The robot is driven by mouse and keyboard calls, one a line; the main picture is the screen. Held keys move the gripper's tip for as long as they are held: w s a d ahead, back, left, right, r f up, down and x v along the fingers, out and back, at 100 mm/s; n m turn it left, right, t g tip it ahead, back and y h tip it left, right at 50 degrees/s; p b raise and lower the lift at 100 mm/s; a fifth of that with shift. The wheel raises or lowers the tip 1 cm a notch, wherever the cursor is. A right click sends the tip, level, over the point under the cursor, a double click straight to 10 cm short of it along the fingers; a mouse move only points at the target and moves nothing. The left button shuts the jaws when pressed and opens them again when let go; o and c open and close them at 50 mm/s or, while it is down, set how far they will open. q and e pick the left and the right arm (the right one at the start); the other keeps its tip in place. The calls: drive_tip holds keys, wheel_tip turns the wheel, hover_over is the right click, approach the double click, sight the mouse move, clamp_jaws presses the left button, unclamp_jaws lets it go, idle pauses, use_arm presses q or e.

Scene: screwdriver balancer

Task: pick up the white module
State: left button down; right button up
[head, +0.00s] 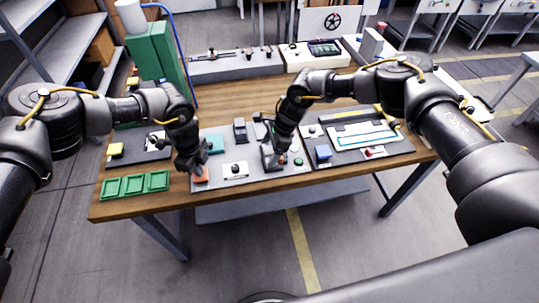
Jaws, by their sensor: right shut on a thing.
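A small white module (235,170) with a black knob on top lies on the grey panel (222,184) near the front of the wooden table. My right gripper (273,160) is low over the same panel, to the right of the white module and apart from it. It is shut on a small dark piece whose shape is mostly hidden by the fingers. My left gripper (193,166) hangs left of the white module, close above an orange piece (200,178). Its fingers are dark and small, so I cannot tell whether they are open.
Green trays (134,185) lie at the table's front left. A teal block (215,142) and a dark upright block (240,129) stand behind the white module. A right-hand panel (352,137) carries a blue block (323,152). A green tower (157,52) stands at the back left.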

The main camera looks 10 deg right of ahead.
drive_tip(key=shift+r, duration=0.1)
drive_tip(key=shift+c, duration=0.6)
drive_tip(key=shift+r, duration=7.45)
wheel_tip(320, 180, up, 5)
drive_tip(key=p, duration=0.5)
hover_over(270, 149)
use_arm(q)
wheel_tip(270, 149, up, 7)
use_arm(e)
drive_tip(key=shift+a, duration=0.15)
use_arm(q)
drive_tip(key=shift+f, duration=0.1)
